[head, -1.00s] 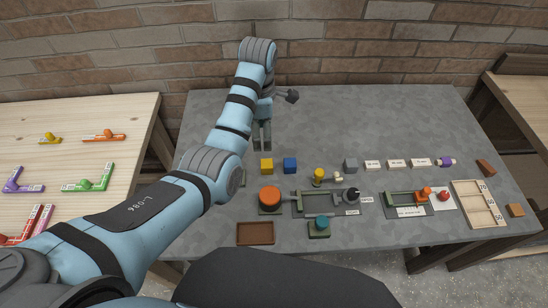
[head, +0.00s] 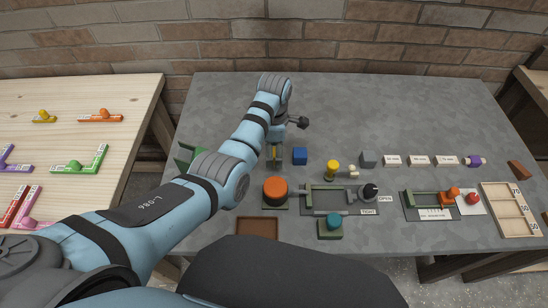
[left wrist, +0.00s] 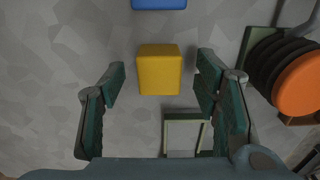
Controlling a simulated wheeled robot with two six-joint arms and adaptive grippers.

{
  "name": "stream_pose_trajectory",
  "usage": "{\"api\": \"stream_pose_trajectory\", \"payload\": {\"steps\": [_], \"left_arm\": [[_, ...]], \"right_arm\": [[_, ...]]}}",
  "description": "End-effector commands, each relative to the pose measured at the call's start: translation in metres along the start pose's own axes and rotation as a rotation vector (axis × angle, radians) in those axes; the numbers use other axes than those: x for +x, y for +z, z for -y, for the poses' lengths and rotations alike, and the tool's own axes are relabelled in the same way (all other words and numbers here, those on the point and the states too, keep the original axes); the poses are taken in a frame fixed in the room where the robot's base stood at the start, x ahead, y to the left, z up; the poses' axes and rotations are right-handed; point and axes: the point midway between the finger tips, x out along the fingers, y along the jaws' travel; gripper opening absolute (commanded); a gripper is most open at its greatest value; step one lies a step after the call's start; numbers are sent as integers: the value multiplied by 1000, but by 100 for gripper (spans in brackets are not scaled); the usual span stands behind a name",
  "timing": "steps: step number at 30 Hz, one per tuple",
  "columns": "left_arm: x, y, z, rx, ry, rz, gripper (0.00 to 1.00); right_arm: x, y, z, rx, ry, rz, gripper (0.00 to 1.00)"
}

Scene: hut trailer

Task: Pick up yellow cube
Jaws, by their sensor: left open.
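The yellow cube (left wrist: 158,70) lies on the grey tabletop in the left wrist view, between the fingertips of my left gripper (left wrist: 161,82). The gripper is open, with a gap on each side of the cube. In the head view my left gripper (head: 275,160) points down over the cube's place and hides most or all of it. The blue cube (head: 300,156) sits just to the right; its edge also shows at the top of the left wrist view (left wrist: 159,4). My right gripper is not in view.
An orange round knob (head: 275,188) on a base stands close in front. A green open frame (left wrist: 185,135) lies near the cube. A yellow knob (head: 333,168), a grey cube (head: 368,157) and white labels are farther right. The back of the table is clear.

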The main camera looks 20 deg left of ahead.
Motion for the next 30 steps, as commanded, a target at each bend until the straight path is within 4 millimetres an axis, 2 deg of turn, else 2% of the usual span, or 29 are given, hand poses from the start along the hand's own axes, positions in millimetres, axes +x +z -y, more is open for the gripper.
{"api": "stream_pose_trajectory", "payload": {"steps": [1,3,9,17,26,30], "left_arm": [[11,0,0,-1,-1,0,57],[16,-1,0,-1,0,0,57],[16,-1,0,-3,2,1,55],[15,-1,0,-3,1,0,14],[14,-1,0,-3,2,0,14],[2,-1,-1,-3,3,1,14]], "right_arm": [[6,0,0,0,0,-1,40],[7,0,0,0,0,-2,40],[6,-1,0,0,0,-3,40],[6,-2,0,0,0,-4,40],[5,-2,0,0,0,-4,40],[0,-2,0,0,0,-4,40]]}}
